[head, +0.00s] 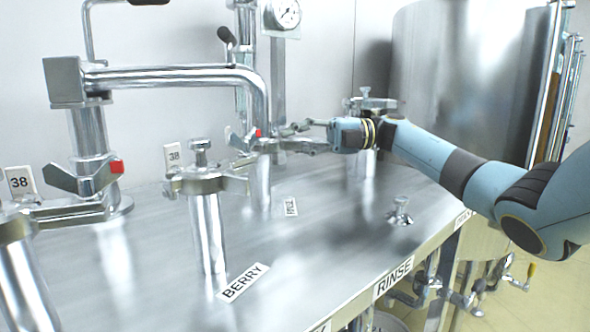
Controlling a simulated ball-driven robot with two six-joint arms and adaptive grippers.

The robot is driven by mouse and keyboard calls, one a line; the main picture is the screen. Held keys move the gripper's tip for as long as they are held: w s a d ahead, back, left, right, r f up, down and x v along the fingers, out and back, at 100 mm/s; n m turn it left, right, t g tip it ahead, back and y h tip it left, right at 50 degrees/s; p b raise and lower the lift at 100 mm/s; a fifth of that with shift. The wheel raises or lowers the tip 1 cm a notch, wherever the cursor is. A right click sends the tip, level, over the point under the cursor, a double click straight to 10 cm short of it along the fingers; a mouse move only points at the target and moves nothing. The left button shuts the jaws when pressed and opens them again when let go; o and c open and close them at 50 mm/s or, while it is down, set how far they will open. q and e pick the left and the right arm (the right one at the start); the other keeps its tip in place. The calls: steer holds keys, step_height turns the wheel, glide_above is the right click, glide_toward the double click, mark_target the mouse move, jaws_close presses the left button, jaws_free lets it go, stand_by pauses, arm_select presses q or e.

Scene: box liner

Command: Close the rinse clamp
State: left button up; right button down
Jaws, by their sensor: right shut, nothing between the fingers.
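My right gripper (290,141) reaches in from the right across the steel bench. Its fingers are shut and empty, beside a clamp (264,146) on a short pipe behind the middle of the bench. That clamp has a handle with a red tip (258,133). The gripper overlaps the clamp's right side, so I cannot tell whether they touch or whether the clamp is closed. A small label (291,206) lies in front of this pipe, too small to read surely. A RINSE label (393,278) is on the bench's front edge. My left gripper is not in view.
A pipe with a clamp (204,183) stands by the BERRY label (243,282). A larger pipe with a red-tipped valve handle (88,178) stands at left. A large steel tank (460,80) is behind my arm. The bench's middle right is mostly clear, except a small fitting (400,212).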

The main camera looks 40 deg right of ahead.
steer(key=shift+w+a+b, duration=0.35)
steer(key=shift+w+b, duration=0.3)
steer(key=shift+w, duration=0.2)
steer(key=shift+w+a, duration=0.1)
steer(key=shift+w, duration=0.1)
step_height(320, 180, up, 10)
stand_by(0.4)
